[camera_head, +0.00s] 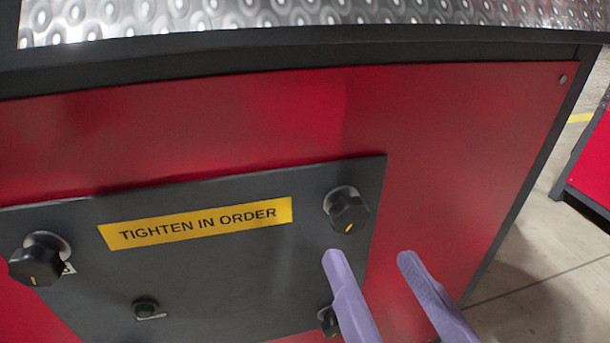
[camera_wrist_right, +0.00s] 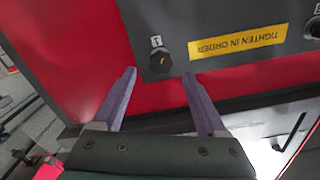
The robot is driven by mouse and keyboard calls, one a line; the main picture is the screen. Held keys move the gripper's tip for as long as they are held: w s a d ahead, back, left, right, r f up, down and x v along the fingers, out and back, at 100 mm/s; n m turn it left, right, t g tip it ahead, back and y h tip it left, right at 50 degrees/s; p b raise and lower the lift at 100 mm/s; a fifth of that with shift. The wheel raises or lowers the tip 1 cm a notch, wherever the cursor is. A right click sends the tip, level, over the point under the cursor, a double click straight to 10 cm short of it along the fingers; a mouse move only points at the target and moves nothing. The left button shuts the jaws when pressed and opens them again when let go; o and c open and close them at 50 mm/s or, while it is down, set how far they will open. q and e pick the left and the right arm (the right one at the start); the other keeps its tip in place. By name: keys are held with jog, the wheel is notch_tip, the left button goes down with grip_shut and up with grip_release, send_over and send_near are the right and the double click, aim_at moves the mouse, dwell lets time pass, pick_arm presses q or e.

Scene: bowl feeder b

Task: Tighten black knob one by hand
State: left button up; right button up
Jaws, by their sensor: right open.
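The upper right knob (camera_head: 348,211) has a yellow mark; the left knob (camera_head: 36,260) has one too. A lower right knob (camera_head: 328,320) is partly behind my finger. My right gripper (camera_head: 370,258) is open and empty, with purple fingers below and right of the upper right knob, apart from it. In the right wrist view, the upper right knob (camera_wrist_right: 160,58) lies beyond the gap between the fingertips (camera_wrist_right: 160,73). My left gripper is out of view.
The panel is on a red cabinet wall (camera_head: 450,150) under dimpled metal (camera_head: 300,12). Floor (camera_head: 530,270) shows at right, with another red cabinet (camera_head: 595,160).

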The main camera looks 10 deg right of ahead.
aim_at(352, 224)
jog(key=w+b, duration=0.1)
jog(key=w, duration=0.4)
jog(key=shift+w+a, duration=0.1)
jog(key=shift+w, duration=0.3)
grip_shut()
